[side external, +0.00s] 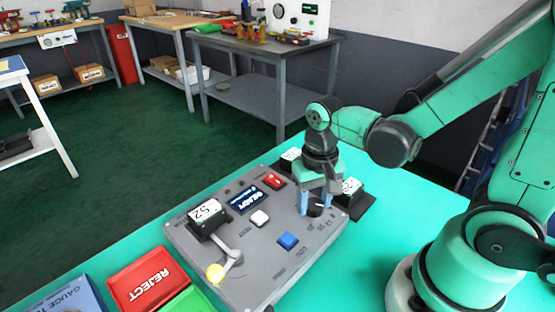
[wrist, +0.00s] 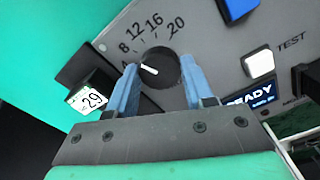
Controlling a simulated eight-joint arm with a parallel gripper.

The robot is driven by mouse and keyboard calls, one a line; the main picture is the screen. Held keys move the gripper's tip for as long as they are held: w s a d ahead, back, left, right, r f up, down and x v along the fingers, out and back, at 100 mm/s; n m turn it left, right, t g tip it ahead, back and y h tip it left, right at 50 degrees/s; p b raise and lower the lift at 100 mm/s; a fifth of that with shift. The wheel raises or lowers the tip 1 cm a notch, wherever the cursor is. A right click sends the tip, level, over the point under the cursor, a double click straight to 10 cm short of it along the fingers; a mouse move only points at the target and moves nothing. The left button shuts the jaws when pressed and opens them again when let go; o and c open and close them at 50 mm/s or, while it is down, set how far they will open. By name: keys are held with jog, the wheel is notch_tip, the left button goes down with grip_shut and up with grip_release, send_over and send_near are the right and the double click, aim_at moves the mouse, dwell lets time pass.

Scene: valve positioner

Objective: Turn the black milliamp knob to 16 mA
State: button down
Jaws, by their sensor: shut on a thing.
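The black milliamp knob (wrist: 162,62) is a round dial on the grey panel. Its white pointer line aims left and slightly up in the wrist view, roughly between the 4 and 8 marks. The printed scale of 4, 8, 12, 16 and 20 (wrist: 150,30) curves around it. My gripper (wrist: 159,75) has its blue fingers on either side of the knob, shut on it. In the side external view, my gripper (side external: 316,205) points down over the knob (side external: 316,211), which the fingers partly hide.
A black block tagged 29 (wrist: 88,98) stands close by. A red REJECT tray (side external: 150,278) lies left.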

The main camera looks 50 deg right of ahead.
aim_at(314, 203)
jog(key=m, duration=0.5)
jog(key=shift+m, duration=2.5)
jog(key=shift+c, duration=1.7)
grip_release()
jog(key=shift+r, duration=2.85)
